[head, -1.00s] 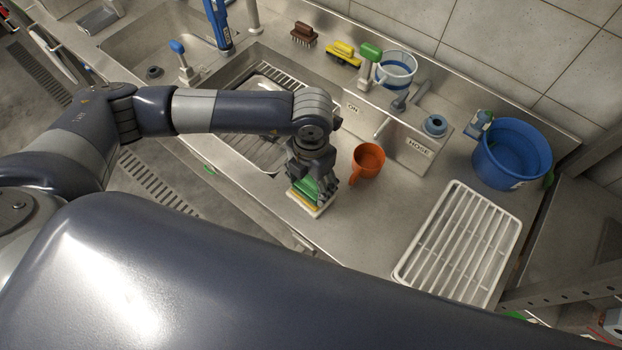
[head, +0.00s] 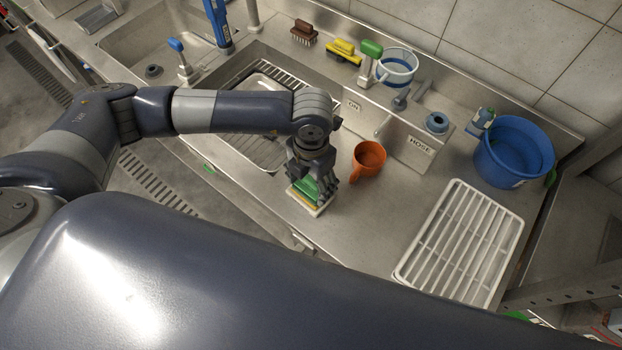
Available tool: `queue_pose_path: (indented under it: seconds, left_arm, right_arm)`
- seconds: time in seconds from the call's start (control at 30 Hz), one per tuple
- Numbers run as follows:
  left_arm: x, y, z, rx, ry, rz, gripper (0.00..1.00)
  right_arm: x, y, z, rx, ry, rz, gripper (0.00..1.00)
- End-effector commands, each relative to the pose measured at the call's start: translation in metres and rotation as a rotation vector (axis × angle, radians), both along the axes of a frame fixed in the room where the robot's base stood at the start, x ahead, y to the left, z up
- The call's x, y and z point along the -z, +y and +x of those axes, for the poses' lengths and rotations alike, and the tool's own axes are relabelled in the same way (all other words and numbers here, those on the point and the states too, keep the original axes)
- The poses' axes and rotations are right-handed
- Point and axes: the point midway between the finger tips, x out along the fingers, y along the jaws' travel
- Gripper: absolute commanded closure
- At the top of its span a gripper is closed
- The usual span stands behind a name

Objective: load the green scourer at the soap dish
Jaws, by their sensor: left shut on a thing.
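The green scourer (head: 303,187) is between the fingers of my left gripper (head: 315,187), which is shut on it. The gripper points down at the front part of the steel counter. Just under the scourer is a small white soap dish (head: 319,212) with something yellow in or over it. The fingers hide much of the dish and scourer, so I cannot tell whether the scourer touches the dish. My right gripper is not in view.
An orange mug (head: 369,158) stands just right of my left gripper. A white rack (head: 461,245) lies further right, with a blue bucket (head: 513,152) behind it. A sink (head: 262,84) is left. Brushes (head: 343,52) line the back ledge.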

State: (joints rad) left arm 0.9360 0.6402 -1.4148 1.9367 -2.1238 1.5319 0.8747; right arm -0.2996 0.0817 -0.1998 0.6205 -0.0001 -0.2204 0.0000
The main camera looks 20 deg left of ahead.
Motion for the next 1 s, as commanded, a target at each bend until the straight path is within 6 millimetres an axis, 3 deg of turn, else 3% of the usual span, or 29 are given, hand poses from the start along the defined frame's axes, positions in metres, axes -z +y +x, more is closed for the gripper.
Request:
queue_pose_path:
  seconds: [1.0]
  left_arm:
    - [0.0023,0.0002,-0.0008,0.0,0.002,0.001,0.57]
  right_arm:
    - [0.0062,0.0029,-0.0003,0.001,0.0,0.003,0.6]
